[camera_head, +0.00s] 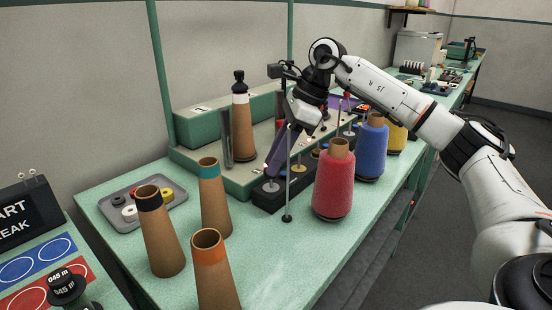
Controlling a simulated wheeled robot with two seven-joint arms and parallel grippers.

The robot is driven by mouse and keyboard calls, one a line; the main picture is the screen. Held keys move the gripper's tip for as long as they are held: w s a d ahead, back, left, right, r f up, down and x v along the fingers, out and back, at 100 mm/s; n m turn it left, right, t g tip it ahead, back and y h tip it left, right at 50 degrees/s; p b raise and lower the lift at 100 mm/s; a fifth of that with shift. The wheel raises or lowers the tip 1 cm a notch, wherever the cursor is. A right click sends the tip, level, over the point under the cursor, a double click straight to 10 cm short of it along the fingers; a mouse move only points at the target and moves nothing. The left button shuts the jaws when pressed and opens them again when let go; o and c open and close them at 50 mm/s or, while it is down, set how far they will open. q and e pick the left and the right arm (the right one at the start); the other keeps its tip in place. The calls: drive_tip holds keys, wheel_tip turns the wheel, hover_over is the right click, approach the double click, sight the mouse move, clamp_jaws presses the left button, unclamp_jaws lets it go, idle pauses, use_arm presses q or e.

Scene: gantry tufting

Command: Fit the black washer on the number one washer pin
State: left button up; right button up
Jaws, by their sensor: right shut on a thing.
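My right gripper (272,172) reaches down from the upper right, its long purple-grey finger slanting to the first post of a black pin block (265,200). It is shut; the piece between its tips is small and dark, apparently the black washer, and mostly hidden. The block's near left post has a pale round base (271,186); a yellow disc (299,168) sits farther along. I cannot read a number on the pin, nor tell whether the washer touches it. My left gripper is not in view.
A grey tray (172,208) with small coloured rings lies at the left. Brown cones (160,240), a red spool (333,185) and a blue spool (371,150) stand around the block. A thin rod (288,190) stands just in front of it. The front bench is partly clear.

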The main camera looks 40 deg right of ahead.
drive_tip(key=shift+s+a+f, duration=0.1)
drive_tip(key=shift+s+f, duration=0.05)
drive_tip(key=shift+f, duration=0.4)
drive_tip(key=shift+s+a+f, duration=0.1)
drive_tip(key=shift+s+f, duration=0.05)
drive_tip(key=shift+f, duration=0.4)
drive_tip(key=o, duration=1.1)
drive_tip(key=shift+o, duration=0.2)
drive_tip(key=w+p+v, duration=0.1)
drive_tip(key=v, duration=1.1)
drive_tip(key=shift+r+p, duration=0.3)
drive_tip(key=shift+a, duration=0.1)
